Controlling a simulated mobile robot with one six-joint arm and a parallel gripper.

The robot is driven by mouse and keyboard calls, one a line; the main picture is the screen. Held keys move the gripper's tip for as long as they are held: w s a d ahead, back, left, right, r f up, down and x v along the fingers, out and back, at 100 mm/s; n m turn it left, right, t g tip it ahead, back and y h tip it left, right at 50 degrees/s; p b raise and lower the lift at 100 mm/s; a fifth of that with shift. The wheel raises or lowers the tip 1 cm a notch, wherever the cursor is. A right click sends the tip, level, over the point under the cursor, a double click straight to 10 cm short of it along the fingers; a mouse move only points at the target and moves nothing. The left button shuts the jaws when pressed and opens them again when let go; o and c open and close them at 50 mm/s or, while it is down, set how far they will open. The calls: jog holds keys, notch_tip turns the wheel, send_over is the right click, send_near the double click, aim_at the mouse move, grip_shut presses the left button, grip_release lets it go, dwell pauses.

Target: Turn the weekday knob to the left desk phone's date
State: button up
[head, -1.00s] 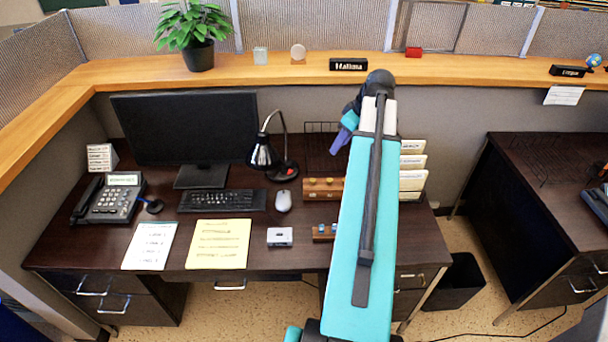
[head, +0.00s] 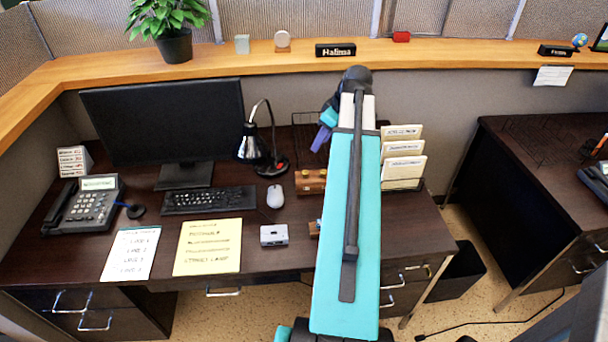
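The left desk phone (head: 86,203) sits at the left end of the dark desk, with a lit greenish display (head: 99,184) whose text is too small to read. Two wooden blocks with knob-like parts lie on the desk: a larger one (head: 312,181) left of my arm and a smaller one (head: 314,228) partly hidden behind my arm. I cannot tell which carries the weekday knob.
A monitor (head: 168,120), keyboard (head: 209,200), mouse (head: 275,196), lamp (head: 251,146), grey box (head: 274,235), white sheet (head: 130,254) and yellow sheet (head: 208,247) crowd the desk. A file rack (head: 403,160) stands right of my arm. A second desk (head: 545,150) is at the right.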

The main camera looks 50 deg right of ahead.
aim_at(306, 172)
notch_tip(306, 172, down, 3)
jog(key=shift+w+r+b, duration=0.1)
jog(key=shift+r+b, duration=0.1)
jog(key=shift+b, duration=0.6)
jog(key=shift+f, duration=0.1)
jog(key=shift+p+x, duration=1.4)
jog(key=shift+x, duration=5.4)
jog(key=shift+c, duration=0.5)
grip_shut()
jog(key=shift+m, duration=0.3)
